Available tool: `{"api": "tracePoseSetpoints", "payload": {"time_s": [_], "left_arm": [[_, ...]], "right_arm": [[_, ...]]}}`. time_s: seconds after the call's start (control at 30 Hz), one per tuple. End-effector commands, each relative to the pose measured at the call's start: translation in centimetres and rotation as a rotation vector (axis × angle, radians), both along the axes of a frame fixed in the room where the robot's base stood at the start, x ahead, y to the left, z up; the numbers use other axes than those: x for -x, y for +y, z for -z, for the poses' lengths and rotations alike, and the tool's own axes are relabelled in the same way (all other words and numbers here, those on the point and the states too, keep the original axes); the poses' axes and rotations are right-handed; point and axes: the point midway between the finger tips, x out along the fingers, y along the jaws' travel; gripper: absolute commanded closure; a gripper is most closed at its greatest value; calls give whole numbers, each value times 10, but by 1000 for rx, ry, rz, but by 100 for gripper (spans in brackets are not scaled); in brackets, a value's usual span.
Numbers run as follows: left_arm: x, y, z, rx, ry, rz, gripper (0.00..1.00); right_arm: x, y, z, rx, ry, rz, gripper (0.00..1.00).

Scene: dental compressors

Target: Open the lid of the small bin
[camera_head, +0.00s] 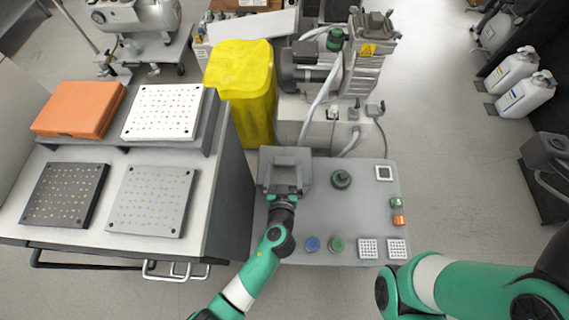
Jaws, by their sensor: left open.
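A small grey box-shaped bin (287,156) stands at the left end of the grey work panel, with its flat top facing up; I take it to be the small bin. Its lid looks closed, though the seam is too small to make out. My left gripper (284,186) is open at the near side of the bin and overlaps its front in the head view. I cannot tell whether the fingers touch it. The gripper and wrist hide part of the bin's near side. My right arm enters from the right, and its gripper is out of view.
A tall yellow bin (240,92) stands behind and left. A cart (222,190) with orange, white, black and grey trays is on the left. A compressor (365,62) stands behind the panel (330,218).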

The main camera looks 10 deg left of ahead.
Motion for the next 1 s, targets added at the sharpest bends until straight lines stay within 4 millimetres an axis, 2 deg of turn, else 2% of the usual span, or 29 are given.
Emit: {"api": "tracePoseSetpoints", "payload": {"time_s": [0.03,0.23,0.4,0.6,1.0], "left_arm": [[-12,1,11,1,-2,-2,0],[-41,4,21,0,-1,0,0],[-49,5,21,0,-1,1,0],[-49,5,20,0,-1,1,2],[-49,5,20,0,-1,1,74]], "right_arm": [[0,0,15,0,0,0,50],[0,0,34,0,0,0,50],[0,0,36,0,0,0,50],[0,0,35,0,0,0,50],[0,0,35,0,0,0,50]]}}
